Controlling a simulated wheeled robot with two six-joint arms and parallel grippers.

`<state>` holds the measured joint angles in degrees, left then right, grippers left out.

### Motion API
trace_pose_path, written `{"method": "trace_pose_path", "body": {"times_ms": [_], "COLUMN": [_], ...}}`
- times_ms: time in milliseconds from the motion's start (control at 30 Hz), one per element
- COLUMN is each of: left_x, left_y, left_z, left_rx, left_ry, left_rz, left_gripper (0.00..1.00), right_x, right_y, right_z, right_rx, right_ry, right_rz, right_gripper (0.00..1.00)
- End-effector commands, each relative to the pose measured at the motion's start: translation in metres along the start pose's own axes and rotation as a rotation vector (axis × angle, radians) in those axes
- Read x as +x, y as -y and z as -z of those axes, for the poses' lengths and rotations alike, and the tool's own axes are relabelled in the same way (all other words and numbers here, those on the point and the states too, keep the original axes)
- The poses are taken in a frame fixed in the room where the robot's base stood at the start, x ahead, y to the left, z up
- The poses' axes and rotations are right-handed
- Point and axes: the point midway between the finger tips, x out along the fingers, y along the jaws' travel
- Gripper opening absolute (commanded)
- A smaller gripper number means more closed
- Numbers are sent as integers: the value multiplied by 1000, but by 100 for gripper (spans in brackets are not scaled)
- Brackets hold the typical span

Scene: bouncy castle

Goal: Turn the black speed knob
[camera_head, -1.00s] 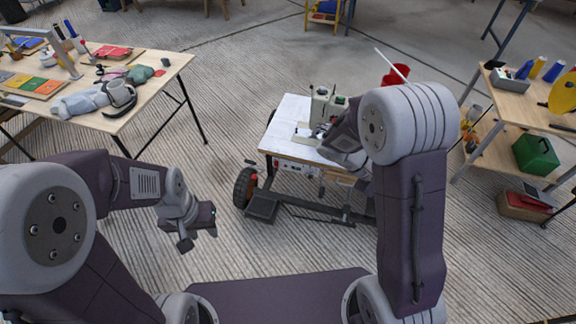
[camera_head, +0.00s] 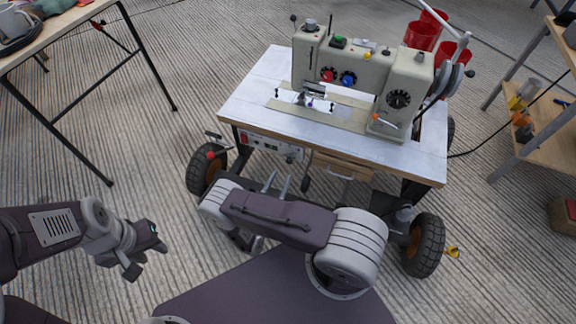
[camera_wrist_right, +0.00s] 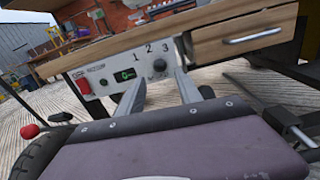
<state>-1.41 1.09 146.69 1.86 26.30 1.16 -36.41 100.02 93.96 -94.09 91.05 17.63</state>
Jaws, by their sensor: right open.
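The black speed knob (camera_wrist_right: 159,65) is on a pale control panel (camera_wrist_right: 121,75) under the front edge of the sewing machine table. It sits below the printed numbers 1, 2 and 3, right of a green display. The panel also shows in the head view (camera_head: 262,143), where the knob is too small to make out surely. My right gripper (camera_wrist_right: 160,79) is open, its two fingers apart and pointing at the panel, with the knob showing between the tips. In the head view the right gripper (camera_head: 278,183) is just below the panel. My left gripper (camera_head: 147,259) is open and empty over the floor at left.
The sewing machine (camera_head: 357,85) stands on the white wheeled table (camera_head: 250,100). A wooden drawer (camera_wrist_right: 240,37) is right of the panel. A red switch (camera_wrist_right: 83,87) is at its left end. A black wheel (camera_head: 205,168) stands at left. Floor between the tables is clear.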

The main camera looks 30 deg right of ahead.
Motion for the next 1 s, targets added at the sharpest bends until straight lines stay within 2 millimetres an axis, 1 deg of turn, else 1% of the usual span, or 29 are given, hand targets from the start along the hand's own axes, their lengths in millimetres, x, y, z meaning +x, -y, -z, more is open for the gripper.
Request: {"method": "trace_pose_path", "body": {"times_ms": [67, 167, 267, 400, 500, 600, 700, 933, 967, 1000], "left_x": [-1, 2, 10, 24, 30, 34, 35, 34, 34, 34], "left_y": [0, 0, 0, 0, 0, 1, 1, 1, 1, 1], "left_z": [0, 0, -1, -2, -3, -3, -4, -3, -3, -3], "left_rx": [0, 0, 0, 0, 0, 0, 0, 0, 0, 0], "left_ry": [-1, -1, -1, -1, -1, 0, 0, 0, 0, 0], "left_rz": [0, 0, 0, 0, 0, 0, 0, 0, 0, 0], "left_gripper": [36, 36, 36, 36, 36, 36, 36, 36, 36, 36], "right_x": [0, 7, 25, 56, 73, 85, 90, 91, 91, 91], "right_y": [0, 0, 2, 2, 2, 1, 0, 0, 0, 0], "right_z": [-1, 0, 1, 3, 1, 0, -1, -2, -2, -2], "right_rx": [1, 1, 1, 4, 3, 2, 1, 1, 1, 1], "right_ry": [0, 0, 1, 0, 1, 0, 0, 0, 0, 0], "right_rz": [0, 4, 9, 10, 8, 5, 3, 2, 2, 2], "right_gripper": [42, 42, 42, 42, 42, 42, 42, 42, 33, 22]}}
